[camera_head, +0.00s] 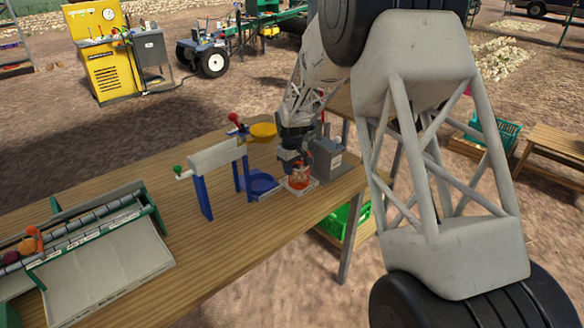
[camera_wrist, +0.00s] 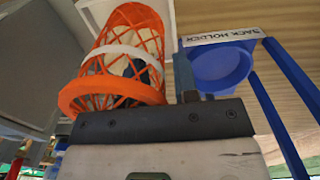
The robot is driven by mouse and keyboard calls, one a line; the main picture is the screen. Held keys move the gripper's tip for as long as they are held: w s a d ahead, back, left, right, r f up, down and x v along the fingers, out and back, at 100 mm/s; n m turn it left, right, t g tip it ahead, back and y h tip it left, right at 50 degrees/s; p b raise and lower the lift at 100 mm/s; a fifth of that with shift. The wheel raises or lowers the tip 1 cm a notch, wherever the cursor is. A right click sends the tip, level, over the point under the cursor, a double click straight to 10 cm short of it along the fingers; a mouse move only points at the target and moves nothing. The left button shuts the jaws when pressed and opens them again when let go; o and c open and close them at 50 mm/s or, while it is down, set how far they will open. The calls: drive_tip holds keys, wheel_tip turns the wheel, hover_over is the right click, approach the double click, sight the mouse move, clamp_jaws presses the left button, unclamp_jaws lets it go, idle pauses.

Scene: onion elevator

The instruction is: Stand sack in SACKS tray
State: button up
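An orange mesh sack (camera_head: 299,179) with pale contents stands near the far right end of the table, under my gripper (camera_head: 291,160). In the wrist view the sack (camera_wrist: 122,58) fills the upper left and looks tilted, with a white band round it. One dark finger (camera_wrist: 184,76) shows just right of the sack. The other finger is not clear, and I cannot tell whether the sack is held. A pale tray edge (camera_head: 312,187) shows at the sack's foot. No SACKS label is readable, so I cannot confirm this tray.
The blue SACK HOLDER ring (camera_wrist: 218,65) is right of the sack in the wrist view. Its blue-legged stand (camera_head: 205,195) is left in the head view. A grey box (camera_head: 328,158) stands close on the right.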

drive_tip(key=shift+o, duration=0.4)
drive_tip(key=shift+r, duration=0.1)
wheel_tip(320, 180, up, 12)
idle(0.6)
drive_tip(key=shift+s+r, duration=0.1)
idle(0.7)
